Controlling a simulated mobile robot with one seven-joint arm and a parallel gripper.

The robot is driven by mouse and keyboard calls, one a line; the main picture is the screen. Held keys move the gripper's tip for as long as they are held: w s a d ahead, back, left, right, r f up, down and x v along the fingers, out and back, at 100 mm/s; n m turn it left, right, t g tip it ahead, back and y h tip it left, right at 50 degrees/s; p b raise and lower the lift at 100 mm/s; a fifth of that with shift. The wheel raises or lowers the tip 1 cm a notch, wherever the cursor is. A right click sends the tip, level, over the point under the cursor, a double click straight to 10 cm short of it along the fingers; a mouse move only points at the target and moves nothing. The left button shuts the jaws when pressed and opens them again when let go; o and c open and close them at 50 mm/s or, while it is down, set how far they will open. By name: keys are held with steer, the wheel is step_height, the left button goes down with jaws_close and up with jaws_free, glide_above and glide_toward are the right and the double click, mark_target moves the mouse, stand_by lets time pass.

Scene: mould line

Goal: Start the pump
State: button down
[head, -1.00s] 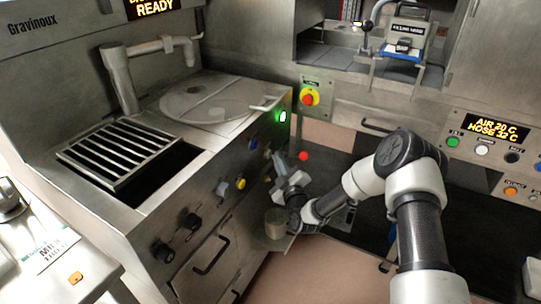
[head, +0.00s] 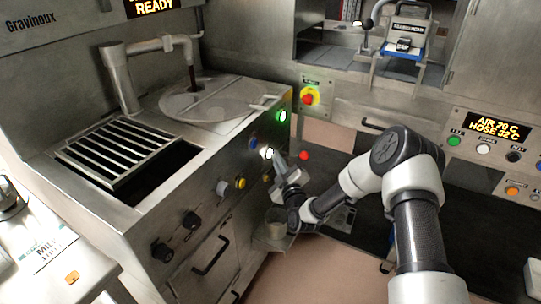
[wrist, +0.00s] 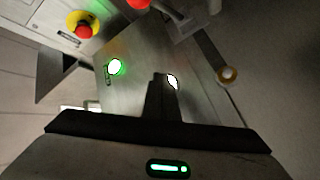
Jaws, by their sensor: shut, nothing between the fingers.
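The machine's front panel (head: 221,215) carries several buttons and knobs. A white button (head: 267,152) is lit on it, below a lit green button (head: 282,115). My gripper (head: 277,161) is shut and empty, with its tip at or very close to the white button; I cannot tell if it touches. In the wrist view the shut fingers (wrist: 160,98) partly cover the lit white button (wrist: 172,81), and the lit green button (wrist: 115,67) is clear.
A red stop button on yellow (head: 308,98) sits on the back wall panel. A grate (head: 121,157) lies left of the kettle top. A control panel with several buttons (head: 489,152) is at the right. A display (head: 153,7) reads READY.

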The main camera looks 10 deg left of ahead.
steer(key=shift+s+d, duration=0.1)
steer(key=shift+d, duration=0.05)
steer(key=d, duration=0.2)
steer(key=s+d, duration=0.2)
steer(key=d, duration=0.1)
steer(key=shift+d, duration=0.3)
stand_by(0.4)
